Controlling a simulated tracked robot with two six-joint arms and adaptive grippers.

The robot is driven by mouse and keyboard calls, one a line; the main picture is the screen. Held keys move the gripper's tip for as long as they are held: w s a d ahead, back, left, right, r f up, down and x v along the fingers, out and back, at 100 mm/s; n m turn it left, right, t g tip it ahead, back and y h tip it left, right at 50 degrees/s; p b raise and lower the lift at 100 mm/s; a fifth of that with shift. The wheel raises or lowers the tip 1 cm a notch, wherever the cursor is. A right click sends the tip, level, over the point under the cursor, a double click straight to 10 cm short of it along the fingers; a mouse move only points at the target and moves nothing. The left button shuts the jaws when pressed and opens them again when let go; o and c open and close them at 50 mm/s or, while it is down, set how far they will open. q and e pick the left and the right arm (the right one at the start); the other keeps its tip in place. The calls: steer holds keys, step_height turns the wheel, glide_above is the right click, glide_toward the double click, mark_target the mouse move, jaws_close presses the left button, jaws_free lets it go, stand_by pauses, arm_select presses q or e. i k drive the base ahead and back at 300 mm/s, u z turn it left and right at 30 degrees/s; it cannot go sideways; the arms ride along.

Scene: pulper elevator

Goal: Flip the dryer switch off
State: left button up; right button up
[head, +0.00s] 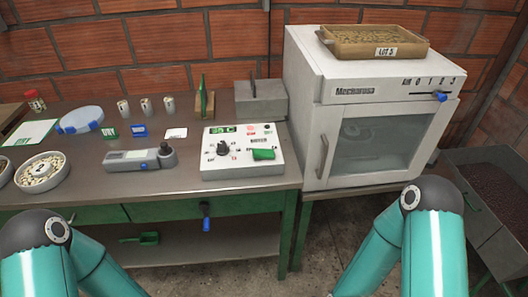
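A white cabinet (310,100) with a glass door stands right of the table. Its top strip has a scale with 0, 1, 2, 3 and a blue lever (440,96) toward the right end. A white control box (215,168) on the table has a lit green display, a black knob (223,148) and a green switch (263,154). I cannot read which control is marked for the dryer, nor the switch's position. Both my teal arms show at the bottom, left and right, but my grippers are out of view.
A tray of beans (375,55) marked LOT 5 sits on the cabinet. The table (85,185) holds a grey handheld device (140,158), several small cups and a bowl of beans (40,188). A blue-handled lever (206,217) hangs at the table front. A bean bin (475,210) stands right.

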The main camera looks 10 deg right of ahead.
mark_target(258, 153)
steer(key=k, duration=1.35)
steer(key=u, duration=0.1)
steer(key=i, duration=0.35)
steer(key=u, duration=0.65)
steer(key=i, duration=1.4)
steer(key=z, duration=0.3)
